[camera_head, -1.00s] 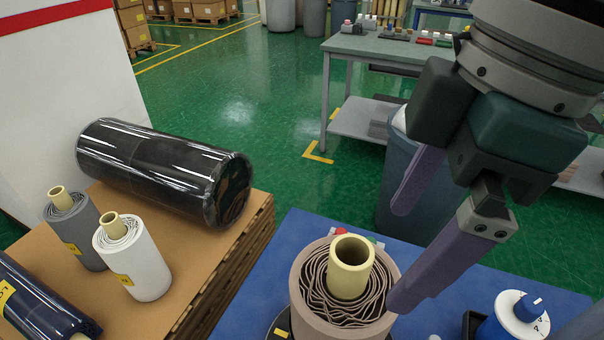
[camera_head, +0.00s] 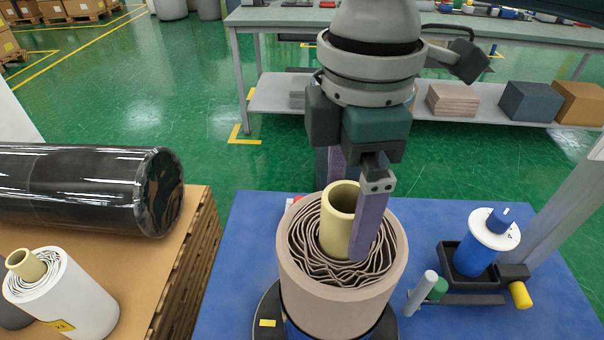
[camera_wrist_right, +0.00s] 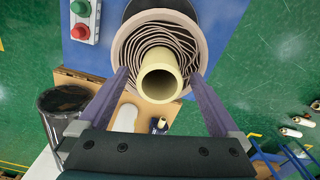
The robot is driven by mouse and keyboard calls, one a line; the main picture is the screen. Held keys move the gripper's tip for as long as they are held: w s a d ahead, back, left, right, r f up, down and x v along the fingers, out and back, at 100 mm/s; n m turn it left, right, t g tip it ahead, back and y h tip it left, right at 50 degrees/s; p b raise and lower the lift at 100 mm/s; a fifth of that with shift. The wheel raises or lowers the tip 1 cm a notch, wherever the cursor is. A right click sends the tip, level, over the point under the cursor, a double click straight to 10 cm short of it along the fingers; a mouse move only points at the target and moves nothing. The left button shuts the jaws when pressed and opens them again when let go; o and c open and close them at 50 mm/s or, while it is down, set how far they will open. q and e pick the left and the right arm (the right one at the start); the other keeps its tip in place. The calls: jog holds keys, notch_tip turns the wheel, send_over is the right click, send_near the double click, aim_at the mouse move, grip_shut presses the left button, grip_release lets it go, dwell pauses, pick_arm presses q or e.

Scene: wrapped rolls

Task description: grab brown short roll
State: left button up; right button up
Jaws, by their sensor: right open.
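The brown short roll (camera_head: 335,300) stands upright on a dark round base on the blue table, with a cream core tube (camera_head: 340,215) sticking up from its wound top. My right gripper (camera_head: 350,215) points down over the roll, its purple fingers either side of the core tube, one in front and one behind. In the right wrist view the gripper (camera_wrist_right: 160,85) is open, its fingers apart with the core tube (camera_wrist_right: 160,78) between them and the brown roll (camera_wrist_right: 124,48) below. I cannot tell if either finger touches. My left gripper is not in view.
A blue device with a white disc (camera_head: 490,232) stands right on the blue table (camera_head: 235,265). At left, a pallet (camera_head: 165,265) bears a black wrapped roll (camera_head: 80,185) and a white roll (camera_head: 75,295). A grey workbench (camera_head: 285,20) stands behind.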

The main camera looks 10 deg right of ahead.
jog(key=shift+f, duration=0.7)
grip_shut()
dwell(0.3)
jog(key=shift+r, duration=0.1)
